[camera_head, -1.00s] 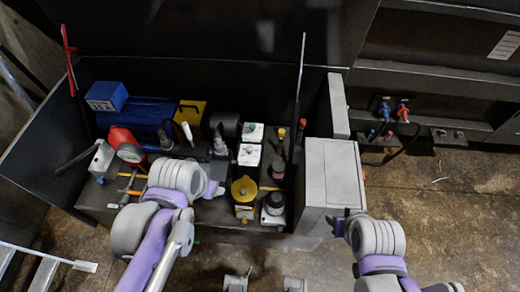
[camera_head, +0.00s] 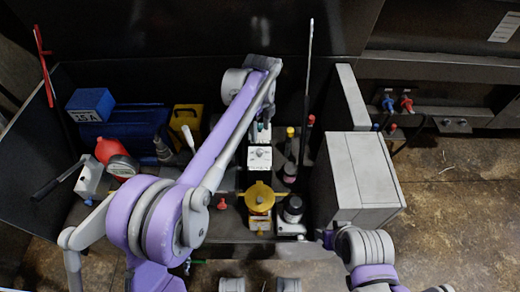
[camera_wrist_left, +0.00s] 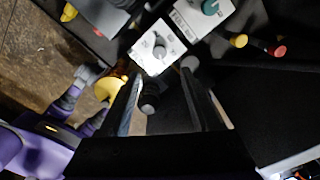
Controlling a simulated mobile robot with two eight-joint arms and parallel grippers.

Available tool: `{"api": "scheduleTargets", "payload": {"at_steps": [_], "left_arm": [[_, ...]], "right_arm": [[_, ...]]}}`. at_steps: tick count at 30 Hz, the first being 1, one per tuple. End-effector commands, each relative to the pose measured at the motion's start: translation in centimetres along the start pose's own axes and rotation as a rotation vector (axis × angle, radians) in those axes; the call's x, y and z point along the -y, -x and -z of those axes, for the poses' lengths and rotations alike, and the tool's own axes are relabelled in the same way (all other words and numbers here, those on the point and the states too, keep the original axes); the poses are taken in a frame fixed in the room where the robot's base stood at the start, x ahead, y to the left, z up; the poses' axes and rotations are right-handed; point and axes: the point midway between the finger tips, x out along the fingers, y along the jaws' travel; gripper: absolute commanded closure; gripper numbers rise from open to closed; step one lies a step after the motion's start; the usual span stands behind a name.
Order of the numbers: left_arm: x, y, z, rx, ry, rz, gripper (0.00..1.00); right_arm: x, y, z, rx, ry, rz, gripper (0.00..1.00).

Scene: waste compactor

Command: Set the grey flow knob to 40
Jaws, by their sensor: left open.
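The grey flow knob (camera_head: 260,154) sits on a white block in the middle of the bench in the head view. It also shows in the left wrist view (camera_wrist_left: 159,52), just beyond my fingertips. Its scale is too small to read. My left gripper (camera_wrist_left: 163,73) is open, its two dark fingers pointing towards the knob's block with nothing gripped. In the head view my left arm reaches over the bench and its fingers are not clear. My right gripper (camera_head: 328,238) is at the front of the grey box, with its jaws unclear.
A second white block with a teal knob (camera_wrist_left: 210,7) stands behind. A yellow valve (camera_head: 260,197) stands in front, with a black-topped fitting (camera_head: 293,207) beside it. A grey box (camera_head: 362,180) stands to the right, and a thin upright rod (camera_head: 308,75) rises behind.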

Motion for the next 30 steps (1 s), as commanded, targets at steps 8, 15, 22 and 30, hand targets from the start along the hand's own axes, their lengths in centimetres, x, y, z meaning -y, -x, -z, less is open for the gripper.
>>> {"api": "scheduleTargets", "payload": {"at_steps": [8,15,22,30], "left_arm": [[0.0,-5.0,0.0,0.0,0.002,0.0,0.36],[0.0,-8.8,0.0,0.0,0.003,0.0,0.36],[-0.1,-10.1,0.0,0.0,0.003,0.001,0.36],[-0.1,-10.1,0.0,0.0,0.003,0.001,0.41]], "right_arm": [[0.0,-0.9,-0.4,0.003,0.0,0.0,0.5],[0.0,-1.5,-0.7,0.005,0.0,0.0,0.5],[0.0,-1.6,-0.7,0.006,0.0,0.0,0.5],[0.0,-1.6,-0.7,0.006,0.0,0.0,0.5]]}}
